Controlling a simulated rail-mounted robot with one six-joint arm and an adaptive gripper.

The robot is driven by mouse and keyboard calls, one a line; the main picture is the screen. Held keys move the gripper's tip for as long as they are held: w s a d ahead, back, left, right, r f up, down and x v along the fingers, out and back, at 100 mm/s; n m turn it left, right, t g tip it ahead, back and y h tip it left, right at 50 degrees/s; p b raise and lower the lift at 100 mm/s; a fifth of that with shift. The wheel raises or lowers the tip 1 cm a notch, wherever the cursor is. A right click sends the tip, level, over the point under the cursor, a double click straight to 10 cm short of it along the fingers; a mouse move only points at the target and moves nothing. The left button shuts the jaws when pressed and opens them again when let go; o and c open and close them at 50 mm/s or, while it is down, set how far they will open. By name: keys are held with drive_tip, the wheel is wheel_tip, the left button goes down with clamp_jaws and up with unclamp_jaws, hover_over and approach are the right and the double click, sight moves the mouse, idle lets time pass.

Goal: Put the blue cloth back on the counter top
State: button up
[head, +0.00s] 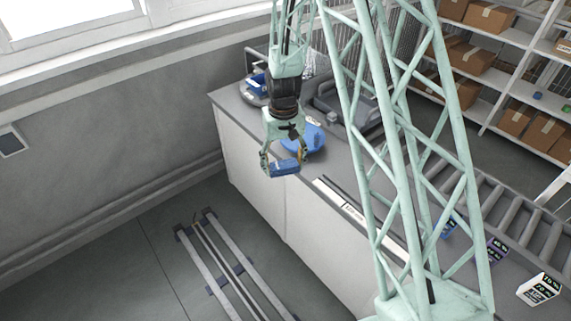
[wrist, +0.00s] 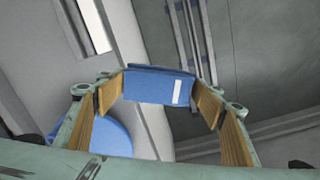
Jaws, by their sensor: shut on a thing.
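The blue cloth (head: 284,167) is a folded blue pad with a small white label. My gripper (head: 283,162) is shut on it and holds it in the air at the front edge of the counter top (head: 330,163). In the wrist view the cloth (wrist: 158,86) spans between the two wooden-faced fingers of my gripper (wrist: 160,95). The counter top is grey, above white cabinet fronts.
A round blue object (head: 312,139) sits on the counter just behind my gripper; it also shows in the wrist view (wrist: 112,134). A grey device (head: 345,108) and a scale-like item with a blue tray (head: 257,84) stand farther back. A roller conveyor (head: 505,205) lies at right. Floor rails (head: 228,262) run below.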

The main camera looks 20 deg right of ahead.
wheel_tip(320, 180, down, 9)
drive_tip(key=b, duration=0.8)
drive_tip(key=shift+s+a+f+b, duration=0.2)
drive_tip(key=shift+s+a+b, duration=0.05)
drive_tip(key=shift+a+b, duration=0.1)
drive_tip(key=shift+s, duration=0.1)
